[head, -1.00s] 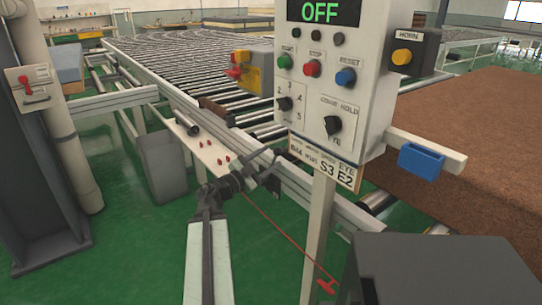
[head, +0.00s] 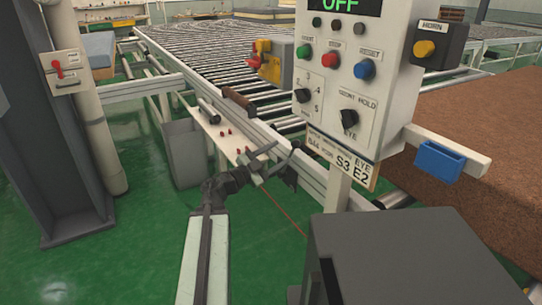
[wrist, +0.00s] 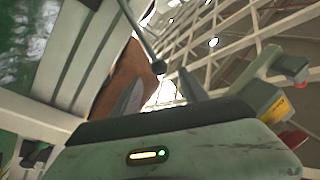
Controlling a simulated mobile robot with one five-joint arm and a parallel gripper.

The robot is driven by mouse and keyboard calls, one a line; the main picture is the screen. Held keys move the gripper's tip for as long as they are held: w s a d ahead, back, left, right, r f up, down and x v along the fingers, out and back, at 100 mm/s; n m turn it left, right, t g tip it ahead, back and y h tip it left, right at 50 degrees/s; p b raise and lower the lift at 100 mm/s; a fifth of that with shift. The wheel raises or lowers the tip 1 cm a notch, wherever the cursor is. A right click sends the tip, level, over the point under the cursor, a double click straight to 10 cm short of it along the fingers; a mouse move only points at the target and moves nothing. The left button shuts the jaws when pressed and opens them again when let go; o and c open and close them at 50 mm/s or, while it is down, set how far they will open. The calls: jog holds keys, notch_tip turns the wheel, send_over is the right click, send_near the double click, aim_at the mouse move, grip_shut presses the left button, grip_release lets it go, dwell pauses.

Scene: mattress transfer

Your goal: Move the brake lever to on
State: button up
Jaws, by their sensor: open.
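No lever carries a readable brake label, so I cannot tell for sure which one is the brake lever. In the head view a red lever (head: 58,68) sits on a plate on the left post, and another red lever (head: 256,48) is on a yellow box beside the rollers. My gripper (head: 278,160) is low in front of the conveyor's side rail, left of the control panel's post and apart from both red levers. In the wrist view my gripper (wrist: 160,92) is open with nothing held; a dark rod with a round end (wrist: 158,66) shows beyond and between the fingers.
The control panel (head: 385,70) has a display reading OFF, its top cut off, plus knobs and buttons. A blue holder (head: 439,160) hangs on its side bar. A brown mattress (head: 490,140) lies at right. A dark box (head: 410,255) fills the lower right. Green floor is open at lower left.

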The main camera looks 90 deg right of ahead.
jog(key=shift+s, duration=0.25)
jog(key=shift+s, duration=0.25)
